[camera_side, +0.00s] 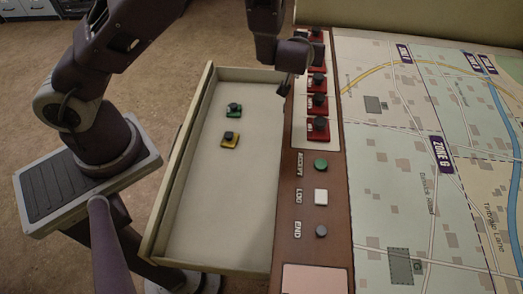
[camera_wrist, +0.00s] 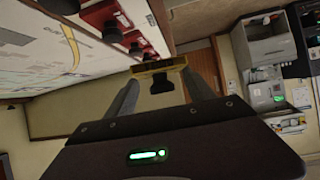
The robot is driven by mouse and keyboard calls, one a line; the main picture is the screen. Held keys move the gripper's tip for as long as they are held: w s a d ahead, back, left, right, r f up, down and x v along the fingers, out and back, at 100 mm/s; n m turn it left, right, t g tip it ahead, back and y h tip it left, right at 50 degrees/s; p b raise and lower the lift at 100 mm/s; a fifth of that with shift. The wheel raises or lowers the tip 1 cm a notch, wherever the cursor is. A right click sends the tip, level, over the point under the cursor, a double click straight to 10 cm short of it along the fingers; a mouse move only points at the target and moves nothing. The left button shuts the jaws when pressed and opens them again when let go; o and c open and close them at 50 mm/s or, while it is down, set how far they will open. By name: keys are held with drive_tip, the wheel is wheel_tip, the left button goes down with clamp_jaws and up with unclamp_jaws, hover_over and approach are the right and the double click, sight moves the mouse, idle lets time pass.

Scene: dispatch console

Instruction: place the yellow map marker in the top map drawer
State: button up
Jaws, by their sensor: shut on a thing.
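My gripper (camera_side: 284,88) hangs above the far right corner of the open drawer, next to the console's edge. In the wrist view, my gripper (camera_wrist: 160,74) is shut on a yellow map marker (camera_wrist: 158,66) with a black knob (camera_wrist: 161,85). In the side view I cannot make out this held marker. The open map drawer (camera_side: 210,205) is pale and shallow. Another yellow marker (camera_side: 230,142) with a black knob lies in it, and a green marker (camera_side: 234,111) lies just beyond that one.
Several red markers (camera_side: 317,129) stand in a row on the console right of the drawer. Below them are a green button (camera_side: 320,165), a white button (camera_side: 321,196) and a grey button (camera_side: 321,231). A map (camera_side: 430,150) covers the right side. The drawer's near half is clear.

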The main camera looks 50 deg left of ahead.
drive_tip(key=s+a+f+n+g+y, duration=0.3)
drive_tip(key=s+a+f+n, duration=0.15)
drive_tip(key=f, duration=0.25)
drive_tip(key=n+g+y, duration=0.1)
drive_tip(key=n+g, duration=0.2)
drive_tip(key=g, duration=0.1)
hover_over(216, 180)
wheel_tip(216, 180, down, 20)
wheel_tip(216, 180, down, 10)
drive_tip(key=shift+r, duration=0.15)
drive_tip(key=o, duration=1.4)
